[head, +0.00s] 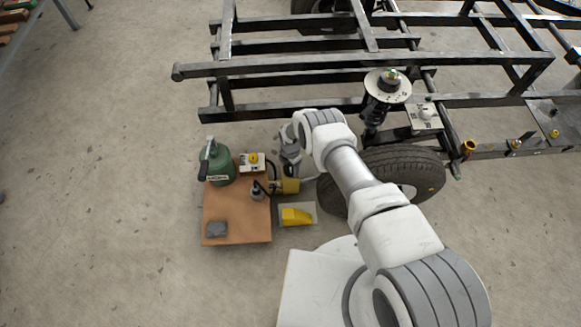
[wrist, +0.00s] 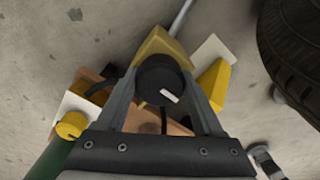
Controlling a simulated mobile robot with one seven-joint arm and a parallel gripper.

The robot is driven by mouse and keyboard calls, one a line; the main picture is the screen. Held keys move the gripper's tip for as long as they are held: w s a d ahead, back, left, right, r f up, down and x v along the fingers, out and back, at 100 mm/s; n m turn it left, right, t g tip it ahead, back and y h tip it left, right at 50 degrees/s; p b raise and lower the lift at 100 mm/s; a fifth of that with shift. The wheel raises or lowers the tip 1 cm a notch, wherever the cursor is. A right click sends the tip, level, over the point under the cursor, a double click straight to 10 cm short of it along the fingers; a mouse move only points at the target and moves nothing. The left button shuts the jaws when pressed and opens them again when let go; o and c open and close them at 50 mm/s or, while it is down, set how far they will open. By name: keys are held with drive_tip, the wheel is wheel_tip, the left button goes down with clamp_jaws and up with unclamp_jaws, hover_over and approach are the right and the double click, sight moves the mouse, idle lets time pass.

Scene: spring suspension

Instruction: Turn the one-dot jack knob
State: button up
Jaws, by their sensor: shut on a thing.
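In the wrist view a round black knob (wrist: 158,72) with a short white bar on its face sits on a yellow body (wrist: 165,45), which looks like the jack. The yellow body also shows in the head view (head: 290,186), just below my gripper. My gripper (wrist: 161,82) is shut on the black knob, one finger on each side of it. In the head view my wrist hides the knob and the fingertips. I cannot make out any dot marking on it.
A yellow wedge (head: 295,216) lies nearby. A tire (head: 428,165) and black frame (head: 290,68) stand close by.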

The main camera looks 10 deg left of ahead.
drive_tip(key=shift+c, duration=1.3)
